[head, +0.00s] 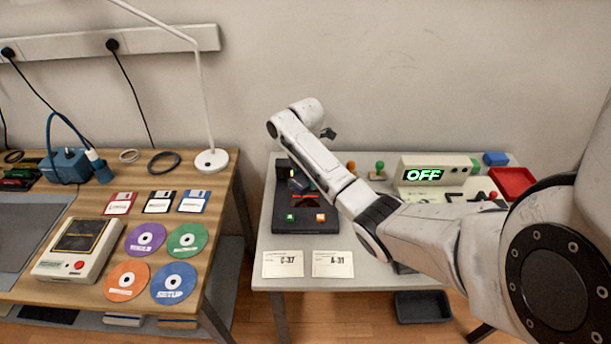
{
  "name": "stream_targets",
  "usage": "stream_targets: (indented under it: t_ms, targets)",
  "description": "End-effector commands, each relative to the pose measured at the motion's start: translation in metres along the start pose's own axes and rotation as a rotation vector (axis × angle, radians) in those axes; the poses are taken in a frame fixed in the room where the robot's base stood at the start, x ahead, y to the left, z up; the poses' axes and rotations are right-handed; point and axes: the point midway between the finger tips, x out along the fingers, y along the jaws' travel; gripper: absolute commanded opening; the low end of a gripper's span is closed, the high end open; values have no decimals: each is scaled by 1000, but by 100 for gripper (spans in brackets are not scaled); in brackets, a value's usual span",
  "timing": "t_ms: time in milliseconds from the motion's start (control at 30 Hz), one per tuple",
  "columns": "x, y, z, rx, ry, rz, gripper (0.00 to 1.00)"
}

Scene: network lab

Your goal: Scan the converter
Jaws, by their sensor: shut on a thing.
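My arm reaches over the right table, and its forearm hides most of my gripper, whose fingertips I cannot make out. A small dark grey-blue block (298,183), which looks like the converter, shows at the left edge of the forearm, above a black scanner station (313,226). It seems to be held by my shut gripper, but the contact is hidden. The station has a red glow near its middle, and a green and an orange button on its front. I cannot tell whether the block touches the station.
Two paper cards, C-37 (283,264) and A-31 (333,264), lie at the front edge. The wooden table (215,225) at left carries discs, floppies and a lamp (211,160).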

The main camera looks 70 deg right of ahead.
Motion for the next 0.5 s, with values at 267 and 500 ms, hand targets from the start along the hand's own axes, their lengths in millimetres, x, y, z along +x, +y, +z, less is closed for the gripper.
stream_targets:
  t_ms: [267, 500]
  targets:
    - [-31, 0, 0, 0, 0, 1, 10]
    - [-51, 0, 0, 0, 0, 1, 10]
